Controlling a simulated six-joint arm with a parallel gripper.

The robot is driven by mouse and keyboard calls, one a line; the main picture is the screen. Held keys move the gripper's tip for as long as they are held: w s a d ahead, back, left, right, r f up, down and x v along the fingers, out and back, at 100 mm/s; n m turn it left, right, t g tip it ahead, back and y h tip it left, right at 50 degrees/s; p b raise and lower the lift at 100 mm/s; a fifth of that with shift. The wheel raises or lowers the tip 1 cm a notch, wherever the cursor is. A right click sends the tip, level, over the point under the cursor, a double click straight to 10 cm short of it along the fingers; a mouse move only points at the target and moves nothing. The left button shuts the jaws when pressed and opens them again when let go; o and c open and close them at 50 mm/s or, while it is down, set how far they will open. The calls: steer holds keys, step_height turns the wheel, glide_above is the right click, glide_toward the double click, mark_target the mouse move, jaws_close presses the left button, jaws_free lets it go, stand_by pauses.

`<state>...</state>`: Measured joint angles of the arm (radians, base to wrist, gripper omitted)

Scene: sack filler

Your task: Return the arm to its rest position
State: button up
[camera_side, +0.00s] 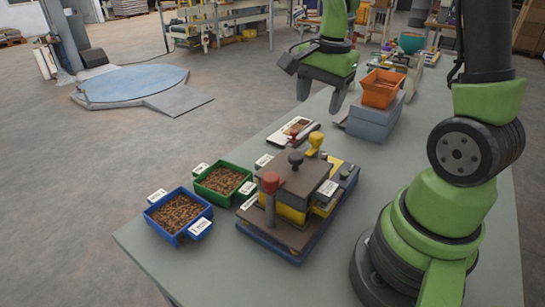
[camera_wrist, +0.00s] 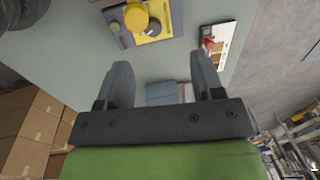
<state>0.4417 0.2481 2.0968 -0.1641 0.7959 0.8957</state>
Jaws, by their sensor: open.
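My gripper (camera_side: 321,94) is open and empty, held in the air above the far part of the table, its fingers pointing down. In the wrist view its two dark fingers (camera_wrist: 165,88) stand well apart with nothing between them. In the side view an orange bin (camera_side: 381,90) on grey-blue boxes (camera_side: 375,122) is just right of the gripper. The sack filler device (camera_side: 290,195), with red, black and yellow knobs, stands nearer the camera, apart from the gripper. Its yellow knob also shows at the top of the wrist view (camera_wrist: 136,17).
A blue bin (camera_side: 172,237) and a green bin (camera_side: 209,196) of brown pellets stand at the table's near left. A card with a red stamp (camera_side: 294,132) lies behind the device. A teal bowl (camera_side: 411,43) is farther back. The table (camera_side: 150,262) has a bare near-left corner.

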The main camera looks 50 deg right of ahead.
steer(key=s+a+r+n+t+y, duration=0.1)
steer(key=s+a+r+n+t, duration=0.2)
steer(key=s+a+r+n, duration=0.2)
steer(key=s+a+r+n+t+y, duration=0.1)
steer(key=s+a+r+n+t, duration=0.1)
steer(key=s+a+r+n, duration=0.3)
steer(key=a+n, duration=0.3)
steer(key=n, duration=0.1)
steer(key=shift+a+r+t, duration=0.3)
steer(key=shift+a+t, duration=0.1)
stand_by(0.9)
